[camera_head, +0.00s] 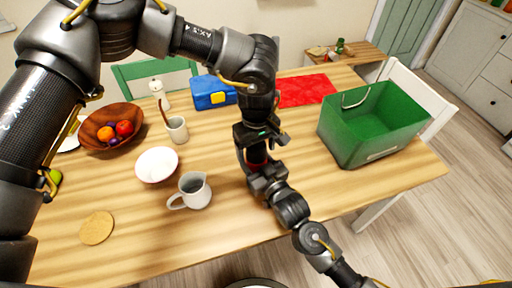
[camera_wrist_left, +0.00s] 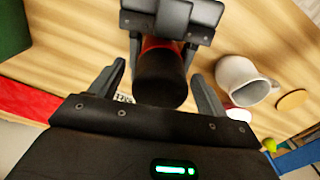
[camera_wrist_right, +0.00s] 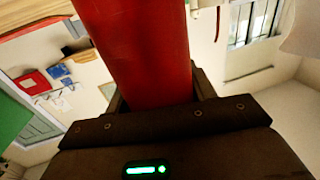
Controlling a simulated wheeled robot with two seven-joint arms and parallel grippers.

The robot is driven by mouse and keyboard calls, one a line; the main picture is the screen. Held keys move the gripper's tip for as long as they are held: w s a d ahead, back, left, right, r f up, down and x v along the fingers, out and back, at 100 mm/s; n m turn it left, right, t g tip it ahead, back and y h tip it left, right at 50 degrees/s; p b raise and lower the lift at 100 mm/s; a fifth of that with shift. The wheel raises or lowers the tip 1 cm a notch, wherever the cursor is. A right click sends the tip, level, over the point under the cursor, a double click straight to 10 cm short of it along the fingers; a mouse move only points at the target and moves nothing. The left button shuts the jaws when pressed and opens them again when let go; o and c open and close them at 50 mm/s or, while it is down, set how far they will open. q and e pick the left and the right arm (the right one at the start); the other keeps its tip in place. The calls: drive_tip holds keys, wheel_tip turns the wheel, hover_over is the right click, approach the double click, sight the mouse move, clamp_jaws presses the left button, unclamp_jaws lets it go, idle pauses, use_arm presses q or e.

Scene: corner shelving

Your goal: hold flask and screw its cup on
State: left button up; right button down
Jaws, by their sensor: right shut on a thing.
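The red flask (camera_head: 256,155) is mostly hidden between my two grippers in the head view. Its red body (camera_wrist_right: 140,50) fills the middle of the right wrist view, and my right gripper (camera_head: 268,180) is shut on it, holding it above the table. The black cup (camera_wrist_left: 160,80) is at the flask's end facing the left wrist camera, in line with the body. I cannot tell how tightly it sits. My left gripper (camera_head: 252,135) is above, with open fingers (camera_wrist_left: 158,78) on either side of the cup and small gaps visible.
The wooden table (camera_head: 130,215) holds a jug (camera_head: 195,190), a white bowl (camera_head: 157,165), a coaster (camera_head: 97,228), a fruit bowl (camera_head: 100,140), a utensil cup (camera_head: 177,130), a blue box (camera_head: 213,92), a red mat (camera_head: 305,90) and a green crate (camera_head: 350,142). The front right of the table is clear.

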use_arm(q)
wheel_tip(320, 180, up, 12)
idle(0.7)
use_arm(e)
drive_tip(key=shift+c, duration=2.2)
unclamp_jaws()
use_arm(q)
drive_tip(key=shift+f+b, duration=0.7)
use_arm(e)
drive_tip(key=v, duration=1.1)
